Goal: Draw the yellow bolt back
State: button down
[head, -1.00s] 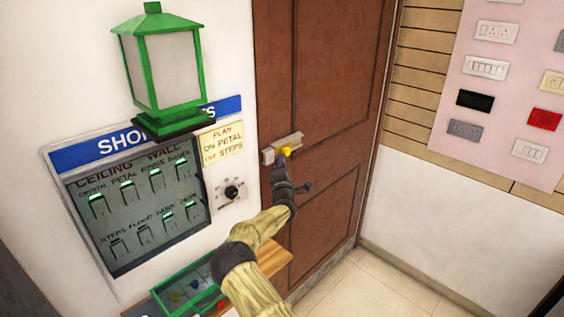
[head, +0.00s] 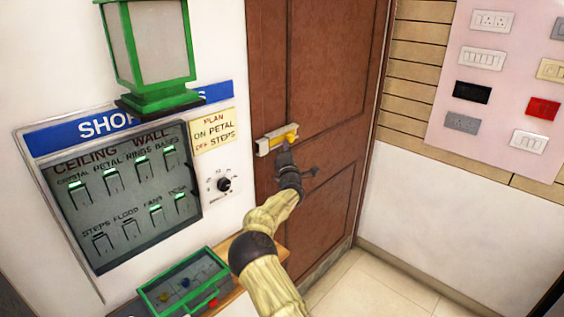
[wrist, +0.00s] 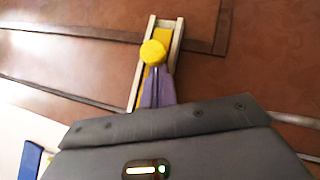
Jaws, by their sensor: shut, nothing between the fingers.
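The yellow bolt (head: 280,140) sits in a pale grey housing on the brown door, near the door's left edge. Its round yellow knob (head: 291,136) is near the right end of the housing. In the wrist view the knob (wrist: 153,52) stands in front of the yellow bar (wrist: 165,30) in its pale track. My gripper (head: 285,152) is at the knob, just below it in the head view. Its purple fingers (wrist: 157,88) are shut with nothing between them, close against the knob's near side. I cannot tell if they touch. The knob hides part of the fingertips.
Left are a switch panel (head: 125,200), a round dial (head: 223,184) and a green lantern (head: 152,55). A green-rimmed case (head: 183,282) sits low by my arm. A socket board (head: 510,80) hangs right.

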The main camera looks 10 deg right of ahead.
jog(key=shift+w+d+r, duration=0.15)
jog(key=shift+w+d, duration=0.05)
jog(key=shift+d, duration=0.15)
jog(key=shift+b, duration=0.3)
